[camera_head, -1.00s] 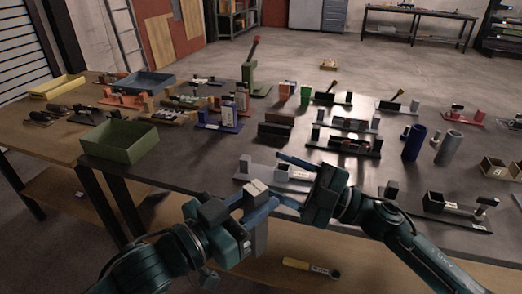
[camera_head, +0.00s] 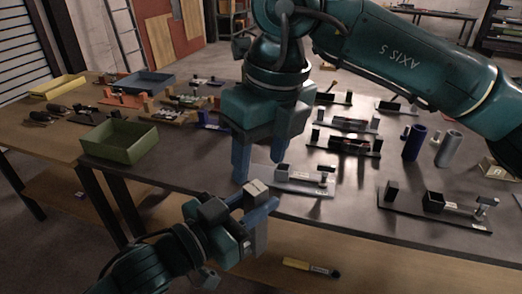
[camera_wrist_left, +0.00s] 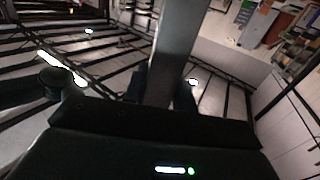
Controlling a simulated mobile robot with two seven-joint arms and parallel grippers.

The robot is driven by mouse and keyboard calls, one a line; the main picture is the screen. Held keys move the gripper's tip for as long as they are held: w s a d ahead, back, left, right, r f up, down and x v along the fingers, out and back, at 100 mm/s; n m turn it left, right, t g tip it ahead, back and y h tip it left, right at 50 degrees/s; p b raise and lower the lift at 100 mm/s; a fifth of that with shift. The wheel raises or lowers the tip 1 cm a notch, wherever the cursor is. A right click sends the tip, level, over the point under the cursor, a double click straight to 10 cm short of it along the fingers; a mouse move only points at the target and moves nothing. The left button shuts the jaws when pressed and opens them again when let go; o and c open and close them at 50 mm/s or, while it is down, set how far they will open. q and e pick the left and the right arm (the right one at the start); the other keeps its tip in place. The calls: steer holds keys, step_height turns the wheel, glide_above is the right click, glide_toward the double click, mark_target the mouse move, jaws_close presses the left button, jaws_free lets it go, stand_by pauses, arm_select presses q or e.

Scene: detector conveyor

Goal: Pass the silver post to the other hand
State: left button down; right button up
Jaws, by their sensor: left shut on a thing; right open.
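The silver post (camera_head: 261,238) is upright in my left gripper (camera_head: 256,203), in front of the table's near edge. Its pale top shows between the blue fingers and its grey lower part hangs below them. In the left wrist view the post (camera_wrist_left: 176,48) appears as a grey bar running up from between the dark fingers. My left gripper is shut on it. My right gripper (camera_head: 258,162) is open and empty, pointing down above and slightly behind the post, apart from it.
A light grey fixture (camera_head: 297,182) lies on the dark table just behind the grippers. A green tray (camera_head: 122,158) stands at the left. A blue cup (camera_head: 413,146) and a grey cup (camera_head: 448,150) stand at the right. A dark fixture (camera_head: 450,213) lies at the right front.

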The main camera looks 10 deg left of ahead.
mark_target(253, 206)
steer(key=shift+f, duration=0.4)
steer(key=f, duration=0.3)
steer(key=a+f, duration=0.1)
steer(key=f, duration=0.3)
steer(key=w+f, duration=0.1)
steer(key=f, duration=0.2)
steer(key=shift+a+f, duration=0.2)
steer(key=shift+f, duration=0.2)
steer(key=shift+c, duration=0.3)
steer(key=c, duration=1.1)
arm_select(q)
steer(key=c, duration=1.1)
jaws_free()
steer(key=shift+o, duration=0.2)
